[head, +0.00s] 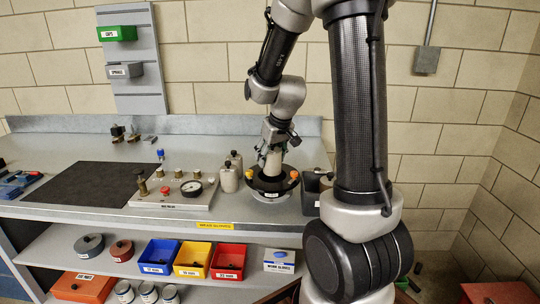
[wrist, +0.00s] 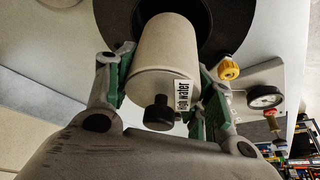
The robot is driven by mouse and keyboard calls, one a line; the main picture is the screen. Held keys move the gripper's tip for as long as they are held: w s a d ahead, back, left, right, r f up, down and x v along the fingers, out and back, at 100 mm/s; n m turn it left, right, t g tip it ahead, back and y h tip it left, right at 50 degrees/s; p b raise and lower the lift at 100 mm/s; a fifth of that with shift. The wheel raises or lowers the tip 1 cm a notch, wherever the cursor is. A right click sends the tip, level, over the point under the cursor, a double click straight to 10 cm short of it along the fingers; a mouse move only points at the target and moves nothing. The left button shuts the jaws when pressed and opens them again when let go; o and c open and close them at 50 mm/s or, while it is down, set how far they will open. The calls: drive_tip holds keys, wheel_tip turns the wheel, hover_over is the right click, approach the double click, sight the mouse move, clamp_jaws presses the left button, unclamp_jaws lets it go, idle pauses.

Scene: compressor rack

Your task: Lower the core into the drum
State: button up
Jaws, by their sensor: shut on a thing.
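My gripper (head: 275,138) is above the drum (head: 268,185), a black round body with orange and yellow knobs on its rim, standing on the bench. It is shut on the core (wrist: 165,55), a pale beige cylinder with a black knob and a "water" label. In the wrist view my gripper (wrist: 163,95) has green-padded fingers on both sides of the core. The core's far end lies over the dark opening of the drum (wrist: 118,18). In the head view the pale core (head: 272,160) shows between gripper and drum. I cannot tell whether its lower end is inside the opening.
Two grey bottles (head: 228,180) and a gauge panel (head: 165,190) stand close left of the drum. A dark bin (head: 312,188) is close on its right. A black mat (head: 85,184) lies further left. Coloured bins (head: 193,259) sit on the shelf below.

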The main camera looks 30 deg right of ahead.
drive_tip(key=shift+f, duration=0.25)
drive_tip(key=shift+f, duration=0.4)
drive_tip(key=shift+f, duration=0.1)
drive_tip(key=shift+f, duration=1.45)
drive_tip(key=shift+r, duration=0.1)
drive_tip(key=shift+f, duration=0.2)
drive_tip(key=shift+r, duration=0.15)
idle(0.4)
idle(0.9)
